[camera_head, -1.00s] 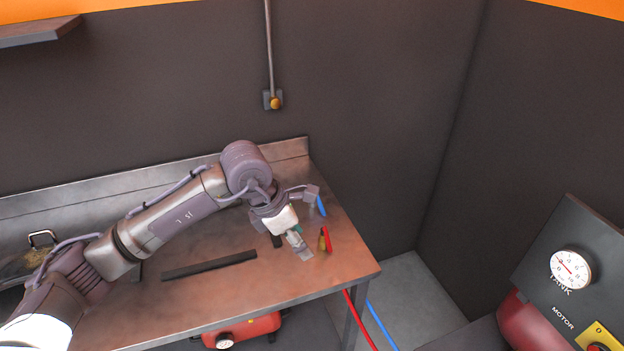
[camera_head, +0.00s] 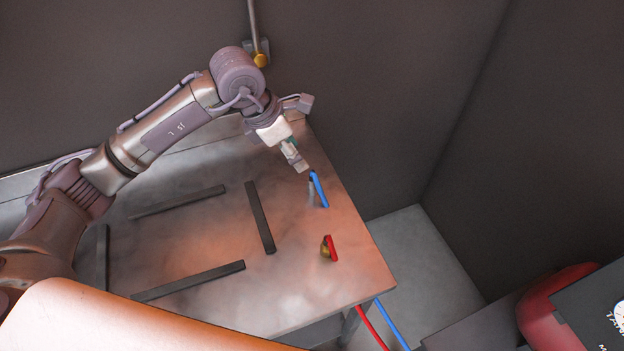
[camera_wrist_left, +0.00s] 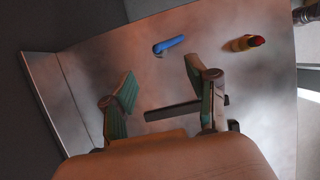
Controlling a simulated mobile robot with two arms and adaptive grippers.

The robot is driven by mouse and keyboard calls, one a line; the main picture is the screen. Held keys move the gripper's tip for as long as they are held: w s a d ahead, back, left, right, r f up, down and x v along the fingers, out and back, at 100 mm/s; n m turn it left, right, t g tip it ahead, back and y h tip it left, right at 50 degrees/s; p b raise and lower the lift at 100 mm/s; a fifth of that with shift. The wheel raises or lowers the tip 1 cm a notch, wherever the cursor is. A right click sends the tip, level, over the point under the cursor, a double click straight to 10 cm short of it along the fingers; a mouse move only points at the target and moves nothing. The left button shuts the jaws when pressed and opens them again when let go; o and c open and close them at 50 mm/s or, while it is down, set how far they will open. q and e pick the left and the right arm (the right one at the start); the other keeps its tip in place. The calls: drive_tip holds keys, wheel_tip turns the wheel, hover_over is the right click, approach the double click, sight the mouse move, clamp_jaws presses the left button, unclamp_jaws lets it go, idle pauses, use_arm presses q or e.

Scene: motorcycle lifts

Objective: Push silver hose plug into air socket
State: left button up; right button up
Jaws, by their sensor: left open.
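The silver hose plug (camera_head: 311,190) stands at the back right of the bench, on the end of a blue hose (camera_head: 320,190). In the left wrist view the blue hose end (camera_wrist_left: 170,44) lies beyond the fingertips, between and above them. My left gripper (camera_head: 302,166) is open and empty, just behind and left of the silver plug in the head view; I see no contact. The fingers (camera_wrist_left: 160,75) are spread in the wrist view. A brass-coloured air socket (camera_head: 260,61) sits on the back wall at the pipe's lower end. My right gripper is out of view.
A red hose with a brass plug (camera_head: 326,250) stands nearer the bench's front right. Several dark bars (camera_head: 260,217) lie on the bench (camera_head: 300,290). The hoses hang below the bench's right edge. A red tank (camera_head: 555,305) is at right.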

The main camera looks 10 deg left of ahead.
sight(312, 176)
use_arm(q)
drive_tip(key=p+x, duration=0.2)
drive_tip(key=x, duration=0.6)
drive_tip(key=shift+w, duration=0.1)
drive_tip(key=shift+f, duration=0.35)
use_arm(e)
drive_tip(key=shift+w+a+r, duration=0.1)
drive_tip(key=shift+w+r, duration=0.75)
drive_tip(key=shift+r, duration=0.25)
use_arm(q)
drive_tip(key=shift+w+d+f+p, duration=0.15)
drive_tip(key=shift+f+p, duration=0.1)
drive_tip(key=shift+p, duration=0.2)
drive_tip(key=p+x, duration=0.1)
drive_tip(key=x, duration=0.2)
drive_tip(key=shift+w+f+p, duration=0.15)
drive_tip(key=shift+f+p, duration=0.2)
drive_tip(key=shift+w+f, duration=0.1)
drive_tip(key=shift+f, duration=0.35)
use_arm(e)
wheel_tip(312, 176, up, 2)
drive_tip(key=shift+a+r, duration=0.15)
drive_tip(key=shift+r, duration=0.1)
